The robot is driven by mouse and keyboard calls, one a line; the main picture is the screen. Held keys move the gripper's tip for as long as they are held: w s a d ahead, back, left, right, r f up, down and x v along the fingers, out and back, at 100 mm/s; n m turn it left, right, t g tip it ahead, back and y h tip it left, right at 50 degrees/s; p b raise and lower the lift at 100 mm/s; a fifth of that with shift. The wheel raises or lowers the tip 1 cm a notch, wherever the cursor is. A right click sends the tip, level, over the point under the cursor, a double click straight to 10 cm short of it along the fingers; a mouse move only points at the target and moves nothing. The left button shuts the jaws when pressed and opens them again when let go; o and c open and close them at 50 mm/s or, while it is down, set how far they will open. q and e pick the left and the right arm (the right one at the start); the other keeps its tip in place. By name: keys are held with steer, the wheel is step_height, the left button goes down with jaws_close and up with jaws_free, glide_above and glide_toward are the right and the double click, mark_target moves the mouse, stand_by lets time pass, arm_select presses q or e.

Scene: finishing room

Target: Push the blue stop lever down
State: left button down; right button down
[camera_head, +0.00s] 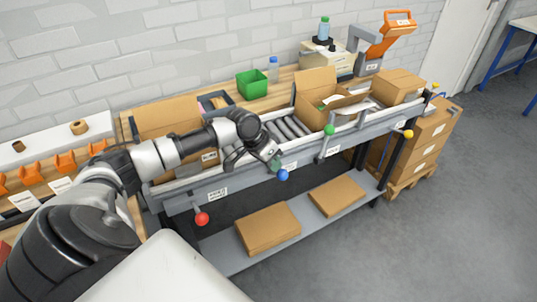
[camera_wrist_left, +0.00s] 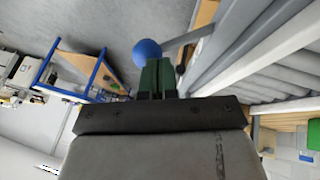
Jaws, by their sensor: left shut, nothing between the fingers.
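The blue stop lever's ball knob (camera_head: 283,175) is at the front rail of the roller conveyor in the head view. The knob (camera_wrist_left: 147,52) also shows in the left wrist view, with its grey lever arm (camera_wrist_left: 190,39) running to the right. My left gripper (camera_head: 275,165) is shut and empty, close beside the blue knob. In the left wrist view its green fingertips (camera_wrist_left: 157,76) are together just below the knob in the picture. I cannot tell whether they touch it. My right gripper is not in view.
A red knob (camera_head: 202,218), a green knob (camera_head: 330,129) and a yellow knob (camera_head: 408,134) sit along the same rail. An open carton (camera_head: 318,107) stands on the conveyor. Flat boxes (camera_head: 268,229) lie on the shelf below. The floor in front is clear.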

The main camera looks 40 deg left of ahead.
mark_target(279, 179)
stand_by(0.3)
arm_select(q)
steer(key=p, duration=0.1)
steer(key=d+y+p, duration=0.1)
steer(key=shift+s+d+f+p, duration=0.2)
steer(key=shift+s+f+p, duration=0.15)
steer(key=shift+p, duration=0.05)
steer(key=shift+s+d+f+m+t+y+p, duration=0.3)
steer(key=shift+d+f+m+t+y+p, duration=0.15)
steer(key=shift+d+f+y+p, duration=0.45)
steer(key=shift+a+f, duration=0.1)
steer(key=shift+f, duration=0.1)
steer(key=shift+s+f, duration=0.15)
steer(key=shift+f, duration=0.05)
